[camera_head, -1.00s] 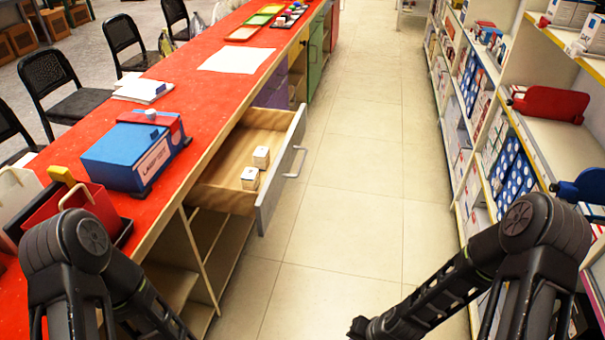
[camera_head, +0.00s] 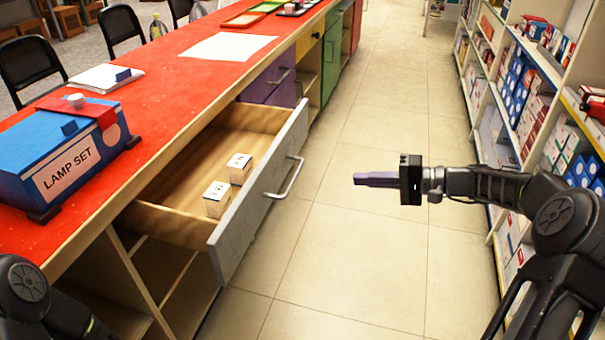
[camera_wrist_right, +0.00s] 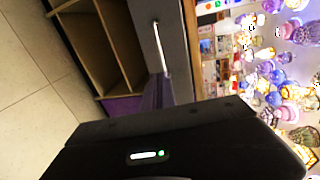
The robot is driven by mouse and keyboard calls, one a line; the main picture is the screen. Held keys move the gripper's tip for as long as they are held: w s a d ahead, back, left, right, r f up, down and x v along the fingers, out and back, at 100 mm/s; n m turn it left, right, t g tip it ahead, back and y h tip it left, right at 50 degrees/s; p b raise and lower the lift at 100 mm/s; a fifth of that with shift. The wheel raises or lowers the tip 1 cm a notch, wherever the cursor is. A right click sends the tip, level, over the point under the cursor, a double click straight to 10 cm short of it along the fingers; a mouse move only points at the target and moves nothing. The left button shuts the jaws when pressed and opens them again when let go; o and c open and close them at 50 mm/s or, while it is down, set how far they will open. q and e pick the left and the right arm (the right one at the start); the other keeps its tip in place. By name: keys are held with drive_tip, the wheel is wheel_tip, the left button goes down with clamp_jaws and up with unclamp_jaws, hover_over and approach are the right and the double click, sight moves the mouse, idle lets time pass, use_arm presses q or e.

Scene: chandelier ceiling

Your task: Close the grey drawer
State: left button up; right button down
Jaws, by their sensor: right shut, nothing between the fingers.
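The grey drawer (camera_head: 262,190) stands pulled out from the red-topped counter, with a silver bar handle (camera_head: 286,178) on its front. Two small white-topped boxes (camera_head: 239,166) lie inside it. My right gripper (camera_head: 358,179) is shut and empty, to the right of the drawer front and apart from it, pointing left over the aisle. In the right wrist view, the grey drawer front (camera_wrist_right: 146,45) and its handle show beyond the gripper (camera_wrist_right: 158,92). Only part of my left arm shows at the lower left; its gripper is out of view.
The red counter (camera_head: 160,95) carries a blue lamp-set box (camera_head: 65,160) and white paper. Purple and green drawers line the counter farther along. Stocked shelves (camera_head: 510,90) stand on the right. The tiled aisle between is clear.

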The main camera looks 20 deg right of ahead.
drive_tip(key=shift+s+a+r, duration=0.1)
drive_tip(key=shift+s+a, duration=0.1)
drive_tip(key=shift+s, duration=0.05)
drive_tip(key=b, duration=0.2)
approach(295, 179)
drive_tip(key=x, duration=0.7)
drive_tip(key=shift+w+d, duration=0.1)
drive_tip(key=shift+d, duration=0.05)
